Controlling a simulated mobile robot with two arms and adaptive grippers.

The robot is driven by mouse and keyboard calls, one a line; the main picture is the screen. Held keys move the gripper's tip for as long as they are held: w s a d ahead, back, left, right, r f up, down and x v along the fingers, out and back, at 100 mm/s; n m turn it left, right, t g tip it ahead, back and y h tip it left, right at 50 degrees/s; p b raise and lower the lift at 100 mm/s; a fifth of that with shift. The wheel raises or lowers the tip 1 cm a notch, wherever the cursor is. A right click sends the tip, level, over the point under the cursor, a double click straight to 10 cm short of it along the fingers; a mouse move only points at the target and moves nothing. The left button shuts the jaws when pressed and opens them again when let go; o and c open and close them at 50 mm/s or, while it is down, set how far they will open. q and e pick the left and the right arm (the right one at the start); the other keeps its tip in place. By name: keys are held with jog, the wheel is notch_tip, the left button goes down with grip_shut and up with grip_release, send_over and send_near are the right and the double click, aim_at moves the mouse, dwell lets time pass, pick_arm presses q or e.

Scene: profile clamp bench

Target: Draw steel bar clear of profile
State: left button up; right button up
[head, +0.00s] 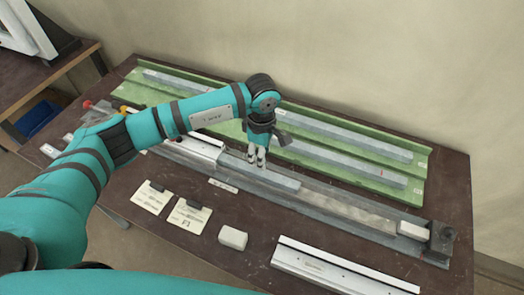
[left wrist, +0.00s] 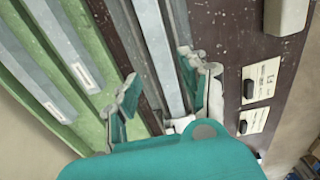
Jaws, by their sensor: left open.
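The grey steel bar (head: 274,179) lies along the long bench fixture, its near-left part running toward the pale profile (head: 196,146). My left gripper (head: 256,161) is over the bar beside the profile's end, fingers pointing down. In the left wrist view the open fingers (left wrist: 165,92) stand apart, with the steel bar (left wrist: 157,48) running between them and gaps visible. I cannot tell how deep the fingertips reach beside it. The arm hides part of the profile. My right gripper is not in view.
A green tray (head: 418,190) with several long grey bars lies behind the fixture. A white block (head: 412,230) and dark end stop (head: 441,238) sit at the fixture's right end. In front lie two cards (head: 188,216), a pale block (head: 233,238) and a white rail (head: 335,270).

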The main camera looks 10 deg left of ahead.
aim_at(262, 172)
pick_arm(q)
jog(key=shift+f+b, duration=1)
jog(key=shift+f, duration=1.2)
notch_tip(262, 172, down, 3)
jog(key=b, duration=0.3)
jog(key=c, duration=0.8)
jog(key=shift+o, duration=0.2)
jog(key=shift+d, duration=0.1)
